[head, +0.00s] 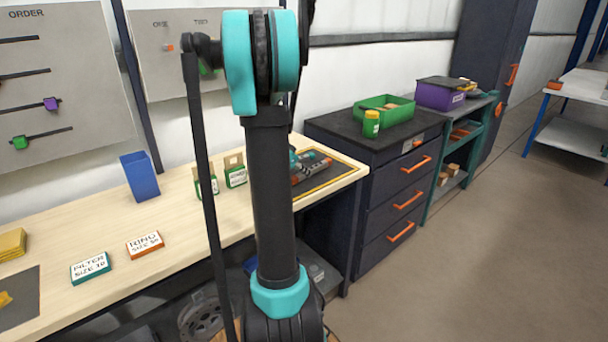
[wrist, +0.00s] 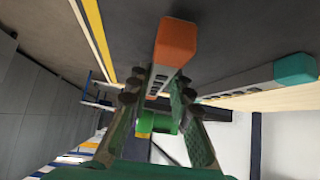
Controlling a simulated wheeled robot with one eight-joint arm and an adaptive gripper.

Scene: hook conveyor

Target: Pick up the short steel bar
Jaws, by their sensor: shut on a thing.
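In the wrist view my gripper (wrist: 158,92) is shut on a grey steel bar with holes (wrist: 159,80) and an orange end block (wrist: 177,42). The bar lies between the two fingers, with the orange end sticking out past them. A second grey bar with holes (wrist: 238,83) and a teal end (wrist: 295,68) lies apart to the right. I cannot tell from this view which bar is shorter. In the head view, bar parts with orange ends (head: 312,172) show at the dark yellow-edged mat (head: 343,172); my arm hides much of that spot and the gripper is not clear.
The wooden bench (head: 190,240) carries a blue holder (head: 140,176), small green-labelled boxes (head: 235,175) and two label blocks, teal (head: 90,268) and orange (head: 145,244). A dark drawer cabinet (head: 375,185) with a green tray (head: 385,106) stands right of it. Floor on the right is clear.

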